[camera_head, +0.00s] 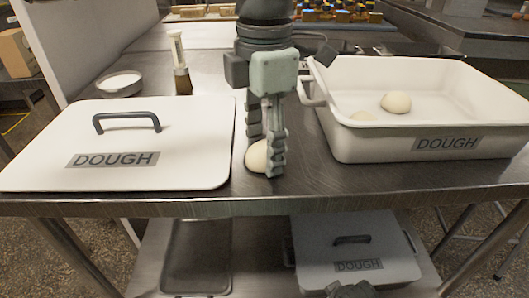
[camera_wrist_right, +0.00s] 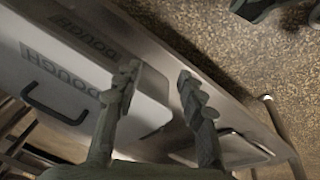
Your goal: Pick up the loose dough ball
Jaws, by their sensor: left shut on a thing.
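The loose dough ball (camera_head: 255,158) is pale and round and sits at the front of the steel table, between the white lid and the white bin. My left gripper (camera_head: 266,160) points down over it and is shut on it. One finger hides the ball's right side. The ball appears to be at table level; I cannot tell whether it touches the table. My right gripper (camera_wrist_right: 157,85) is open and empty in the right wrist view, down by the lower shelf. Only a bit of it shows at the bottom edge of the head view.
A white DOUGH lid (camera_head: 190,150) with a dark handle lies left. A white DOUGH bin (camera_head: 350,145) at right holds two dough balls (camera_head: 396,102). A brush (camera_head: 180,65) and a bowl (camera_head: 119,84) stand behind the lid. A lidded DOUGH box (camera_head: 310,262) and a dark tray (camera_head: 197,255) are below.

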